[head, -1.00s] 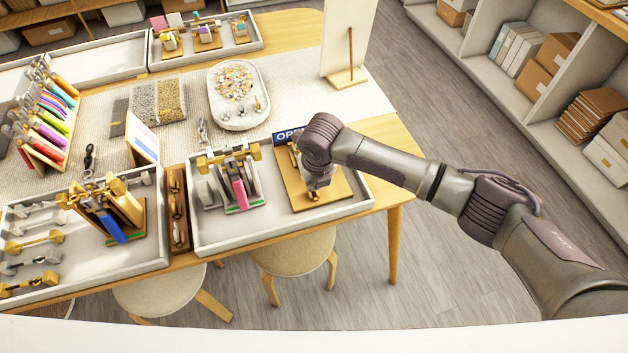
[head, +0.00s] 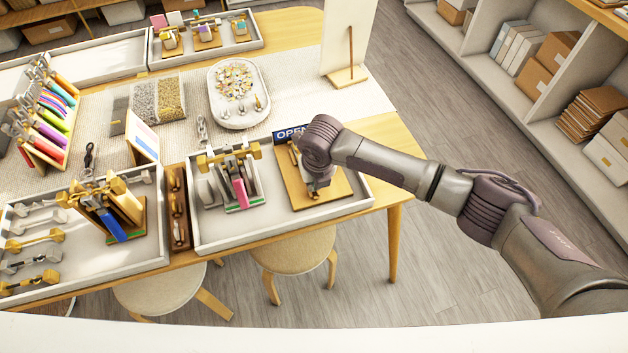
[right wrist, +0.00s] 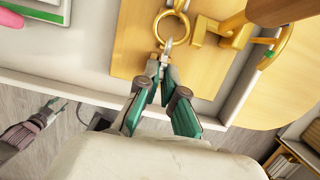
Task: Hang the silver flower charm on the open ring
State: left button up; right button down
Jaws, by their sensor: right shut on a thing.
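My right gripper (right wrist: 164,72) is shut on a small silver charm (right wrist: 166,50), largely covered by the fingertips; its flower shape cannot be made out. The charm's upper end is at the lower edge of a gold ring (right wrist: 158,22) on the wooden stand (right wrist: 128,65); I cannot tell whether it is hooked on or only beside it. In the head view my right gripper (head: 314,186) is over the wooden stand (head: 335,190), and my wrist hides the ring. My left gripper (right wrist: 54,106) hangs low over the floor in the right wrist view, its small fingers apart and empty.
The stand lies in a white tray (head: 262,238) by the table's right end, behind it an OPEN sign (head: 289,133). A rack with a pink strap (head: 239,190) stands to the left. A dish of charms (head: 250,120) is farther back.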

jog(key=shift+f, duration=0.55)
dwell(1.3)
jog(key=c, duration=1.2)
grip_release()
jog(key=shift+p+v, duration=3)
jog(key=shift+p, duration=0.2)
